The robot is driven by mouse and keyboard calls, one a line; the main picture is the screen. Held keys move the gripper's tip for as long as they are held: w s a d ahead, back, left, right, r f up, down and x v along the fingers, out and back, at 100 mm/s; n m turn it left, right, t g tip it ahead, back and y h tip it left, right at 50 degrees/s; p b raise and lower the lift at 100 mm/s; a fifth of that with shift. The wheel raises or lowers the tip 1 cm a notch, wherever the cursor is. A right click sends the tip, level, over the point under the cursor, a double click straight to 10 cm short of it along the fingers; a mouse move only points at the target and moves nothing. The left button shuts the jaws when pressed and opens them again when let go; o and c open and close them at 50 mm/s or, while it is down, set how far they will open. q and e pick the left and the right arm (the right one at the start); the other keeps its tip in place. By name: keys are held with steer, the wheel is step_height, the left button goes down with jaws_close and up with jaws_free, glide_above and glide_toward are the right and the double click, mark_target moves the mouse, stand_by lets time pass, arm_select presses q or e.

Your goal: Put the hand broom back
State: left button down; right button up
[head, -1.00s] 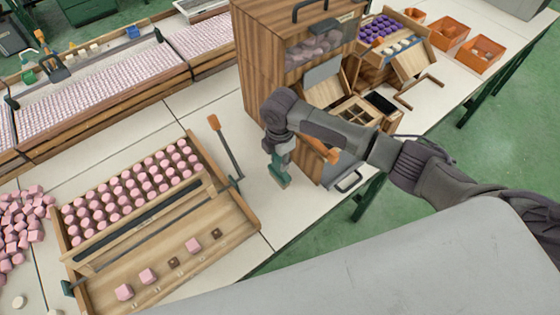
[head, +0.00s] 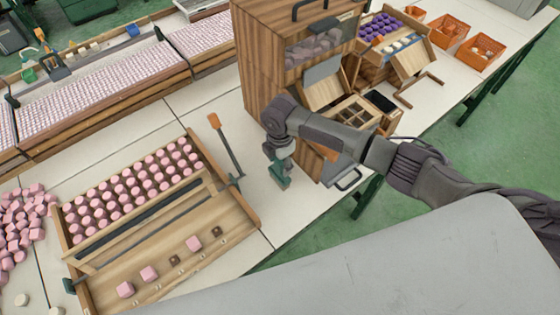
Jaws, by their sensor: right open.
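My right gripper (head: 279,172) is open, pointing down over the white table between the tray and the cabinet, apart from the orange-handled tool. Its green-tipped fingers show nothing held. My left gripper is out of view.
The tray holds rows of pink pieces. A wooden cabinet (head: 262,62) stands behind my right arm. Loose pink blocks (head: 22,222) lie at the left. Orange bins (head: 481,53) stand at the back right.

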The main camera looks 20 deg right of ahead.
step_height(320, 180, up, 12)
steer(key=b, duration=0.1)
steer(key=shift+r+b, duration=0.15)
steer(key=shift+b, duration=0.15)
stand_by(0.4)
